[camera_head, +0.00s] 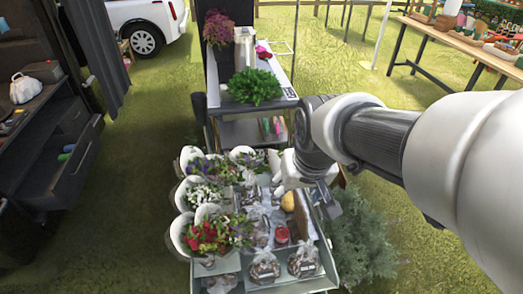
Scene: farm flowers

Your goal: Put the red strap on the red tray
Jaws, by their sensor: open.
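My gripper (326,203) hangs above the right side of a low grey-green display cart. It is seen small and partly from behind, and I see nothing held in it. I cannot make out a red tray.
The low cart (322,262) holds white flower buckets (180,237), clear bags (264,266) and a yellow item (288,202). A bushy plant (360,240) stands to its right. A dark cabinet (75,155) is at left, a wooden table (455,42) at back right. Grass is open between.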

